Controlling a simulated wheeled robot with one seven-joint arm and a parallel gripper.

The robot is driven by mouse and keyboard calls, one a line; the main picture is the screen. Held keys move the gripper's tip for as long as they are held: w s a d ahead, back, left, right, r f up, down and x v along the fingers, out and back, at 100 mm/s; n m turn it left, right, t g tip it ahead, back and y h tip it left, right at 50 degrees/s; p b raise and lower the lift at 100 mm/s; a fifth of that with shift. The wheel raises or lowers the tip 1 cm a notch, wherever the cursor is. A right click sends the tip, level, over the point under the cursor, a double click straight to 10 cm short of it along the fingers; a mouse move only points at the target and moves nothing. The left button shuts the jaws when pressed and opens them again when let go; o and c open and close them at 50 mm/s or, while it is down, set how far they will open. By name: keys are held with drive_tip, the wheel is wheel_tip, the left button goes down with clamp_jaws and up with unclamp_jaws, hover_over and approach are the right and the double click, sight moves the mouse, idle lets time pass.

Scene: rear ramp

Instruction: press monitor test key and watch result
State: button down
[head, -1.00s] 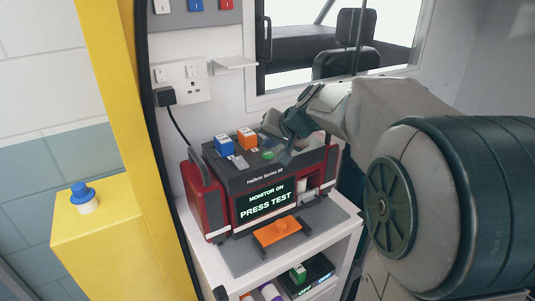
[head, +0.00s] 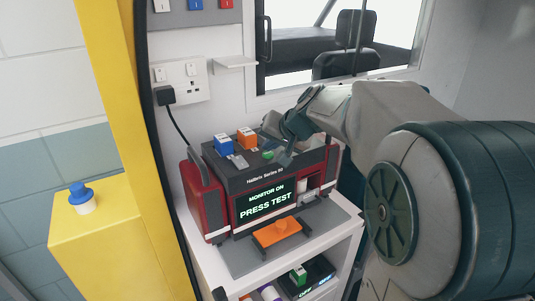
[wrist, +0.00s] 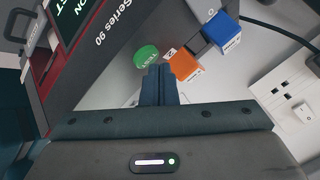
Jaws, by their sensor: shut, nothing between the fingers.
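The monitor (head: 225,206) is a red and black case on a white shelf unit. Its screen (head: 266,205) reads "MONITOR ON PRESS TEST". The green test key (head: 267,155) is on its top face; in the wrist view the key (wrist: 146,56) shows part of the word "TEST". My gripper (wrist: 158,70) is shut and empty, with its fingertips right beside the green key. I cannot tell whether they touch it.
A blue block (head: 223,144) and an orange block (head: 246,138) stand on the monitor's top behind the key. An orange piece (head: 277,234) lies on the grey mat in front. A plugged socket (head: 181,82) is on the wall. A yellow post (head: 122,110) stands at left.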

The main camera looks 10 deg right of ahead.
sight(271, 155)
drive_tip(key=shift+f+b, duration=0.4)
drive_tip(key=shift+b, duration=0.1)
idle(0.3)
idle(0.4)
drive_tip(key=shift+r+p, duration=0.5)
drive_tip(key=shift+r, duration=0.3)
drive_tip(key=shift+r+p, duration=1.75)
drive_tip(key=shift+r, duration=0.85)
drive_tip(key=shift+f, duration=0.1)
drive_tip(key=s+f+n+g+h, duration=0.1)
drive_tip(key=s+f, duration=0.3)
drive_tip(key=s, duration=0.5)
drive_tip(key=s+f+n+g+h, duration=0.1)
drive_tip(key=s+f+g, duration=0.1)
drive_tip(key=s+f, duration=0.3)
drive_tip(key=s+f+n+g+h, duration=0.1)
drive_tip(key=s+f, duration=0.3)
drive_tip(key=s, duration=0.9)
drive_tip(key=shift+a+f+n+g+h, duration=0.25)
drive_tip(key=shift+n+g+h, duration=0.15)
drive_tip(key=shift+n+g, duration=0.25)
